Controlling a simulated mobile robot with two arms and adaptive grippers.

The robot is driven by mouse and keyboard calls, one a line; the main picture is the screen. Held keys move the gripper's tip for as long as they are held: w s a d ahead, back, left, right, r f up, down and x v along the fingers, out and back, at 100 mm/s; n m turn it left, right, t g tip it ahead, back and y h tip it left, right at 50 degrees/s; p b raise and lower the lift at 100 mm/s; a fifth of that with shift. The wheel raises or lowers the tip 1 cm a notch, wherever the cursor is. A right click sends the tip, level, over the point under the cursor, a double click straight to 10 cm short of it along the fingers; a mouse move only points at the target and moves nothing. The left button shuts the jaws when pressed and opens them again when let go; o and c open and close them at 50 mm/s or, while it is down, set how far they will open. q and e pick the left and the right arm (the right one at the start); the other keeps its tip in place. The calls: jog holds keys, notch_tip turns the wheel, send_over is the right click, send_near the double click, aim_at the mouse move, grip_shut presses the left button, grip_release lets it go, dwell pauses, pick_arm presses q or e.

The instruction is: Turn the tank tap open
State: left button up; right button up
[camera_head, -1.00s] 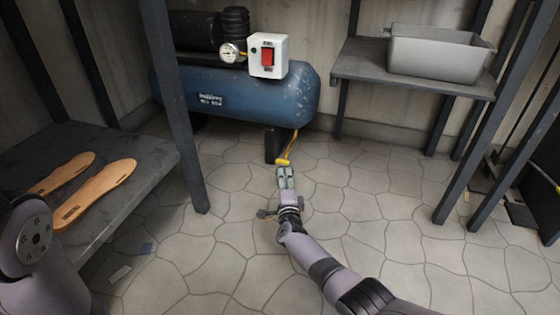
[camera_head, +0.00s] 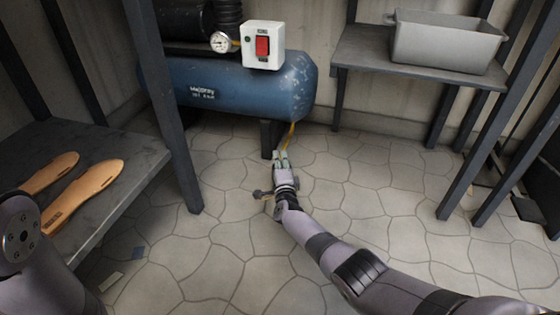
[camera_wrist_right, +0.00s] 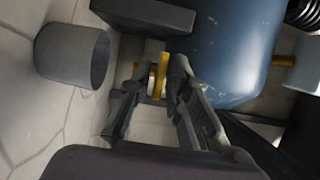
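The blue tank (camera_head: 240,88) stands at the back, with a thin yellow pipe (camera_head: 291,132) running down below its right end. The yellow tap (camera_wrist_right: 160,76) shows in the right wrist view, between the fingertips of my right gripper (camera_wrist_right: 152,84). The fingers are apart, with a gap beside the tap; I cannot tell whether either one touches it. In the head view my right gripper (camera_head: 281,158) is low over the floor at the pipe's lower end and hides most of the tap. My left gripper is out of view; only part of my left arm shows.
A dark tank foot (camera_head: 269,139) is close to my right gripper. Right, a shelf holds a grey bin (camera_head: 445,42). The floor between is mostly clear.

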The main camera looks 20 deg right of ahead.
grip_shut()
jog(key=shift+w+a+r+n+g+h+p, duration=0.1)
jog(key=shift+n+g+h+p, duration=0.55)
jog(key=shift+n, duration=1.6)
jog(key=shift+w+a+r+n+g+h+p, duration=0.1)
jog(key=shift+n+g+h, duration=0.5)
jog(key=shift+n+g, duration=1.3)
jog(key=shift+r+n+g+h+p, duration=0.1)
jog(key=shift+n+g+h+p, duration=0.45)
jog(key=shift+n, duration=2.1)
